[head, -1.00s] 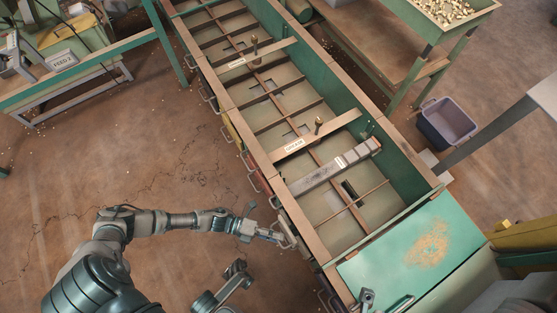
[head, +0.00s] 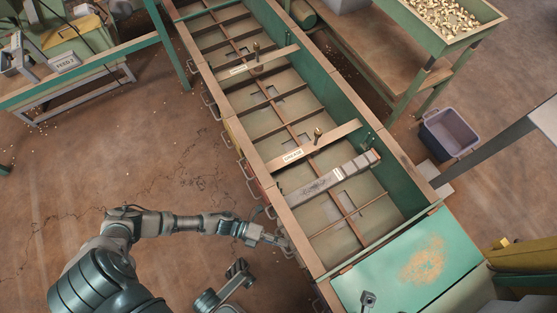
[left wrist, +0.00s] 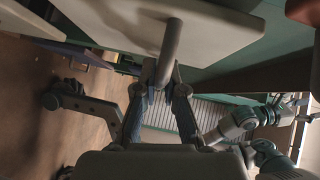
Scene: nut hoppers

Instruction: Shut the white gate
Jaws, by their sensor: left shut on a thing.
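The white gate shows in the left wrist view as a pale panel (left wrist: 215,30) with a round grey bar handle (left wrist: 171,52). My left gripper (left wrist: 162,78) is shut on that handle. In the head view my left gripper (head: 279,241) is at the near side of the long green trough (head: 308,237), low by its front end. The gate's plate is mostly hidden under the trough there. A floor opening (head: 345,197) in the front bay looks pale.
Several other handles (head: 212,106) line the trough's near side. Labelled wooden crossbars (head: 327,141) and a long grey bar (head: 325,182) span it. A green cover (head: 405,265) closes its front end. Open floor (head: 140,160) lies left; a bin (head: 448,133) stands right.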

